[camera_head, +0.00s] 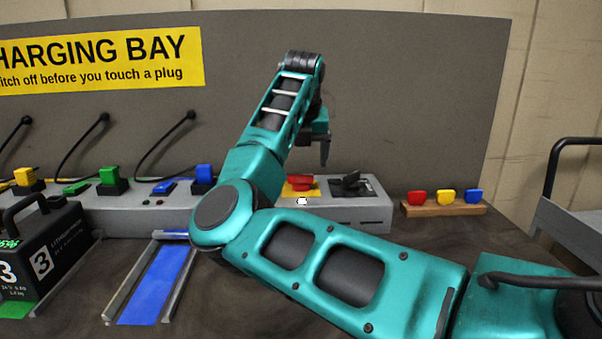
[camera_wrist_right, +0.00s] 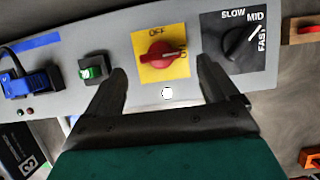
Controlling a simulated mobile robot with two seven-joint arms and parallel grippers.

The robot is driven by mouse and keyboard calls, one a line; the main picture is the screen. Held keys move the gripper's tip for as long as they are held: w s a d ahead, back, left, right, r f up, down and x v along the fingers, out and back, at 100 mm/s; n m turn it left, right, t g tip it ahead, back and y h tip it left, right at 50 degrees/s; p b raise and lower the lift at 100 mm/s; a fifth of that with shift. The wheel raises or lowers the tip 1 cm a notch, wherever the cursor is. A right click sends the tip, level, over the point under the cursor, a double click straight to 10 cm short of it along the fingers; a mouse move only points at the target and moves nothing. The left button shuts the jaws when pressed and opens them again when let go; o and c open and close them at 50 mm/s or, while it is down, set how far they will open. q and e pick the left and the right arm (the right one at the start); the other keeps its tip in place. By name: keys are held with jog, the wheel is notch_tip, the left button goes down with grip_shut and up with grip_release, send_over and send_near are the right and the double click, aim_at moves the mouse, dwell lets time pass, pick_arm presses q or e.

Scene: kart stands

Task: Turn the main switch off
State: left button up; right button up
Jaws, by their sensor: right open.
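The main switch is a red rotary knob (camera_wrist_right: 158,60) on a yellow plate (camera_wrist_right: 147,42) marked OFF and ON. In the right wrist view its grip lies roughly crosswise, towards the ON mark. In the head view the red knob (camera_head: 299,181) sits on top of the grey charging console. My right gripper (camera_wrist_right: 165,80) is open, with one finger on each side of the knob's line and nothing between the tips. It also shows in the head view (camera_head: 324,160), above and right of the knob. I cannot tell its exact height above the plate. My left gripper is out of view.
A black SLOW/MID/FAST dial (camera_wrist_right: 236,45) lies right of the switch. A wooden rack (camera_head: 443,208) holds coloured keys. A black battery (camera_head: 45,250) stands left, beside a blue-floored slot (camera_head: 155,285).

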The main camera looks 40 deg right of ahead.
aim_at(301, 175)
jog(key=shift+x, duration=2.25)
jog(key=shift+r, duration=0.1)
jog(key=c, duration=1.1)
jog(key=shift+o, duration=0.2)
